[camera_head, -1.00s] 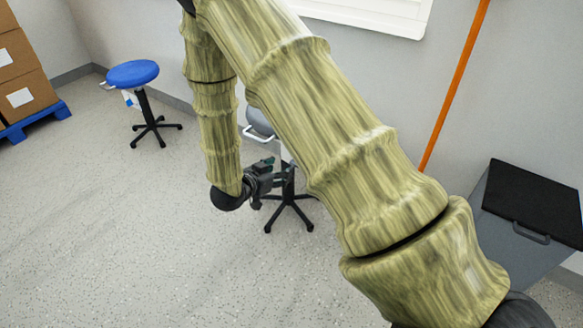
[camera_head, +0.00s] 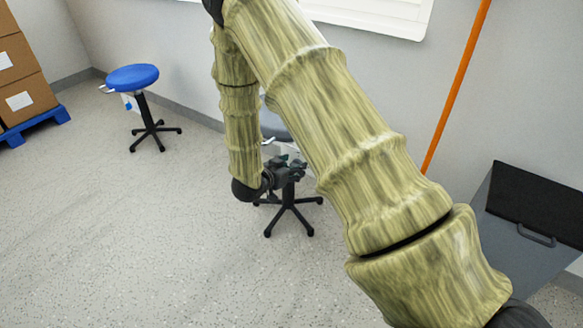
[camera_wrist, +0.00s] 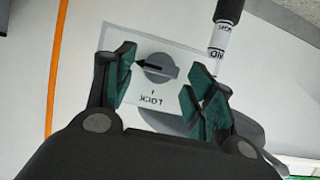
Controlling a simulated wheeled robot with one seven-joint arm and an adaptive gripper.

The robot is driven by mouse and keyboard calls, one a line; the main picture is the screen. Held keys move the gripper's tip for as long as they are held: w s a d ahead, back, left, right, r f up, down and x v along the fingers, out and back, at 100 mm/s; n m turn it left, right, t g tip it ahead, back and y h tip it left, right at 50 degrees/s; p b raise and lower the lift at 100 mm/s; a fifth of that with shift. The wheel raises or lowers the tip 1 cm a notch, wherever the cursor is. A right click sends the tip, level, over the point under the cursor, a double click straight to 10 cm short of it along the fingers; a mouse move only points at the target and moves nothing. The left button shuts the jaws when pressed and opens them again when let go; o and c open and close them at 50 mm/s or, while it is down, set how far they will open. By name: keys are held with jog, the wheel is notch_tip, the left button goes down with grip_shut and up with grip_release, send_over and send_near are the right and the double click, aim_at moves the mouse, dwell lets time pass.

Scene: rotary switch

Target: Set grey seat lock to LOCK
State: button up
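The grey seat lock knob (camera_wrist: 158,68) sits on a white plate (camera_wrist: 160,36) in the wrist view. Its black pointer points left in the picture. The word LOCK shows upside down below the knob, with a small mark above the word. My gripper (camera_wrist: 163,76) is open, with one green-padded finger left of the knob and the other right of it. I see a gap on both sides, but cannot tell the depth. In the head view my gripper (camera_head: 290,168) is at the grey stool (camera_head: 272,122), which my arm partly hides. The knob cannot be made out there.
A lever with a black end and white label (camera_wrist: 222,38) stands right of the plate. A blue stool (camera_head: 132,77) stands at left, with boxes (camera_head: 25,88) on a blue pallet beyond. A grey bin with black lid (camera_head: 535,205) is at right. The left floor is clear.

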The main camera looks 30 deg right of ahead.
jog(key=c, duration=0.8)
jog(key=shift+r+p, duration=0.1)
jog(key=shift+p, duration=0.5)
jog(key=n+g+p, duration=0.1)
jog(key=p, duration=0.2)
jog(key=shift+w+r, duration=0.1)
jog(key=shift+r, duration=0.1)
jog(key=n+p, duration=0.1)
jog(key=p, duration=0.1)
jog(key=n+g+h+p, duration=0.1)
jog(key=p, duration=0.1)
jog(key=n+g+p, duration=0.1)
jog(key=p, duration=0.1)
jog(key=shift+w+a+f, duration=0.15)
jog(key=shift+w+f, duration=0.1)
jog(key=shift+w+a+f+n+g+h+p, duration=0.1)
jog(key=shift+f+n+g+h+p, duration=0.25)
jog(key=shift+n+h, duration=0.8)
jog(key=shift+w+f+n+g+h+p, duration=0.1)
jog(key=shift+w+f+n+g+h, duration=0.25)
jog(key=shift+n, duration=1.65)
jog(key=shift+s+a+f+n+g+h+p, duration=0.15)
jog(key=shift+n+g+h, duration=0.45)
jog(key=shift+n, duration=0.95)
jog(key=shift+w+d, duration=0.1)
